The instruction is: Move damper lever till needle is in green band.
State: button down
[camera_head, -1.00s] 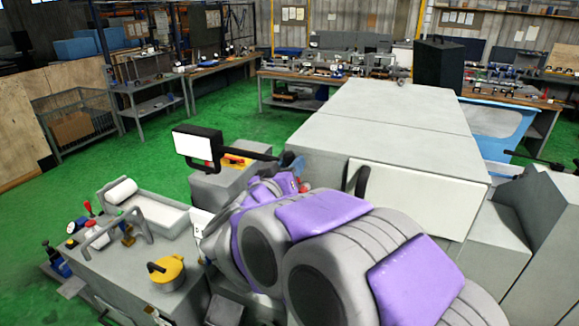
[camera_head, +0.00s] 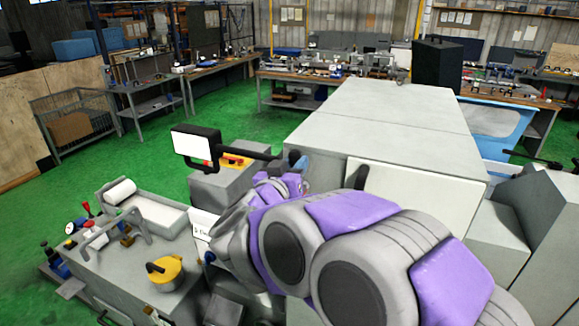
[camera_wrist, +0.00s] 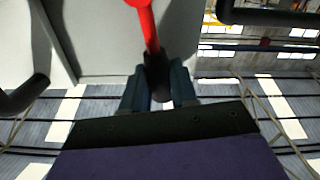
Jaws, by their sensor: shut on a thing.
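The damper lever (camera_wrist: 149,32) is a red rod in the wrist view, running up to a rounded red end at the top edge. Its black grip (camera_wrist: 156,68) sits between the two dark blue-grey fingers of my gripper (camera_wrist: 158,86), which is shut on it. In the head view my purple and grey arm hides the lever. A small blue part shows past the arm's far end there, but I cannot tell whether it is a fingertip. The needle and green band cannot be made out in either view.
The pale machine housing (camera_head: 390,125) with a white door (camera_head: 413,200) stands to the right of my gripper. A screen on an arm (camera_head: 196,147) is at the left. A yellow-topped part (camera_head: 167,270) and a white placard (camera_head: 203,223) are nearby. Green floor (camera_head: 95,185) is open beyond.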

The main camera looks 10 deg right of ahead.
jog(key=shift+s+d+f+m, duration=0.1)
jog(key=shift+d+m, duration=0.1)
jog(key=shift+m, duration=0.1)
jog(key=c, duration=0.9)
grip_release()
jog(key=shift+a, duration=0.15)
jog(key=shift+a, duration=0.1)
jog(key=b+v, duration=0.1)
jog(key=v, duration=1.6)
jog(key=shift+s+a, duration=0.1)
jog(key=shift+a, duration=0.05)
